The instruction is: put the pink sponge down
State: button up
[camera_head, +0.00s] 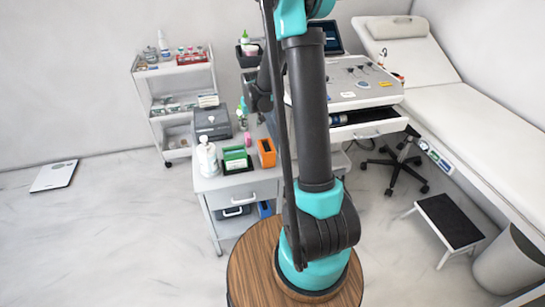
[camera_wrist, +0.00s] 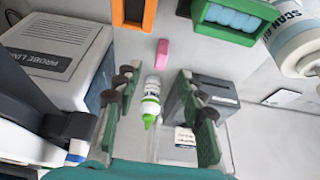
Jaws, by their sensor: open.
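The pink sponge (camera_wrist: 162,53) lies on the grey cart top in the wrist view, just beyond my fingertips. The sponge is clear of both fingers. A white bottle with a green tip (camera_wrist: 151,100) shows between the fingers, and I cannot tell how far below them it is. In the head view my arm hides part of the cart.
An orange holder (camera_wrist: 134,12), a green box with blue contents (camera_wrist: 232,18) and a large white bottle (camera_wrist: 297,40) stand near the sponge. A grey boxy device (camera_wrist: 55,52) is at the left. A drawer (camera_head: 368,130) stands open at the right-hand cart.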

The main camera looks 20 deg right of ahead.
jog(key=s+d+r, duration=0.1)
jog(key=s, duration=1.5)
jog(key=s+d+r, duration=0.2)
jog(key=s, duration=1.4)
jog(key=shift+s+r, duration=0.2)
jog(key=shift+r, duration=0.1)
jog(key=shift+o, duration=0.4)
